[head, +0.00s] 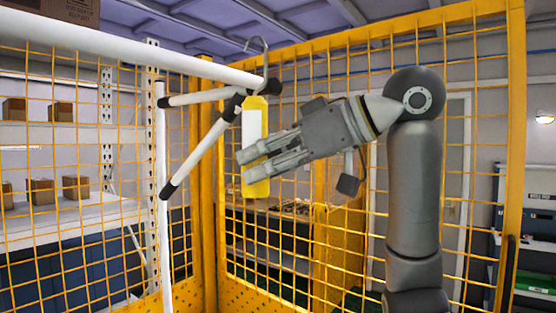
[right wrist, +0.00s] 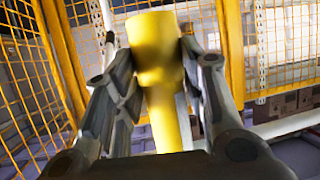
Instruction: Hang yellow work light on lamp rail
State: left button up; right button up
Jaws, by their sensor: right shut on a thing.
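The yellow work light (head: 255,128) has a pale front panel and a grey hook on top. It hangs upright in my right gripper (head: 252,163), whose fingers are shut on its lower body. In the right wrist view its yellow body (right wrist: 155,60) stands between the two fingers (right wrist: 158,75). The white lamp rail (head: 130,48) runs from the upper left to a black end cap close to the light's hook. The hook rises above the rail's end; whether it touches the rail I cannot tell. My left gripper is not in view.
White braces with black ends (head: 200,150) slope below the rail's end, beside the light. A white upright post (head: 162,210) stands to their left. Yellow mesh fencing (head: 290,215) closes in behind. Shelves with brown boxes (head: 75,187) stand beyond it at left.

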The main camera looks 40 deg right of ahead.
jog(key=w+d+r+x, duration=0.1)
jog(key=x, duration=0.7)
jog(key=shift+w, duration=0.15)
dwell(0.6)
jog(key=shift+a, duration=0.15)
jog(key=o, duration=1.3)
jog(key=shift+c, duration=0.2)
jog(key=shift+f, duration=0.1)
jog(key=v, duration=1.2)
